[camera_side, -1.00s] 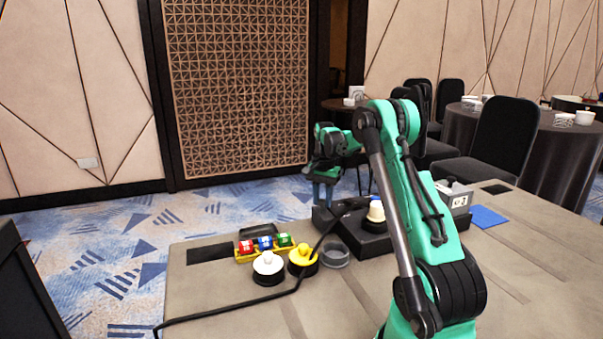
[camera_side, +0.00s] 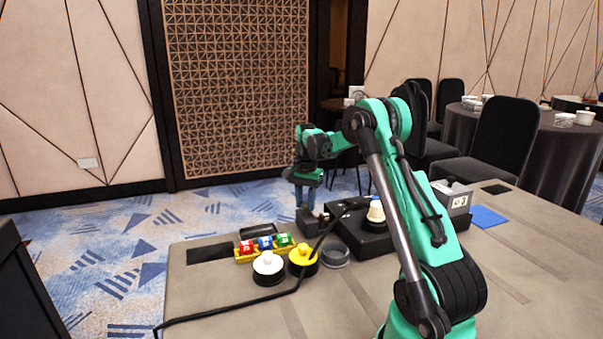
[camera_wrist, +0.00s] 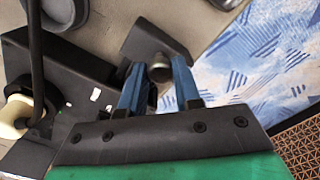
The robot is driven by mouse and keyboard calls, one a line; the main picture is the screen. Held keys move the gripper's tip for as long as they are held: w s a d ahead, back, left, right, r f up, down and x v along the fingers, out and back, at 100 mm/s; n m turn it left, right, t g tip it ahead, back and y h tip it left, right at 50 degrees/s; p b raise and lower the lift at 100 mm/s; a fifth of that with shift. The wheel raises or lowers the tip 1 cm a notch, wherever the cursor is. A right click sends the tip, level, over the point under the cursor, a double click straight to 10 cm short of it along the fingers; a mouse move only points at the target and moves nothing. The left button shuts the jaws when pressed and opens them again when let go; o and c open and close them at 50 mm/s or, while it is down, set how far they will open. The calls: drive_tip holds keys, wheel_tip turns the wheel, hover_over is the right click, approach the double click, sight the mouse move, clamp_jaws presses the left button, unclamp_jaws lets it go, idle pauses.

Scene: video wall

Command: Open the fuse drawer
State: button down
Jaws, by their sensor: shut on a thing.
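My gripper (camera_side: 305,204) is at the far left end of the black fuse box (camera_side: 365,236). In the wrist view, its blue fingers (camera_wrist: 160,82) are shut on the round knob (camera_wrist: 158,69) of the fuse drawer. The dark fuse drawer (camera_wrist: 138,42) sticks out from the black box body (camera_wrist: 75,65). In the side view the drawer (camera_side: 308,223) shows as a dark block left of the box, below the fingers. The drawer's inside cannot be made out.
A yellow rack (camera_side: 246,258) holds red, blue and green fuses. A white-topped knob (camera_side: 268,263), a yellow one (camera_side: 302,256) and a grey round dish (camera_side: 335,257) stand nearby. A black cable crosses the table (camera_side: 230,325). A blue pad (camera_side: 488,216) lies at right.

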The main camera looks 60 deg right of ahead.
drive_tip(key=shift+w+a, duration=1)
drive_tip(key=c, duration=0.6)
unclamp_jaws()
wheel_tip(320, 180, up, 6)
drive_tip(key=shift+f, duration=0.2)
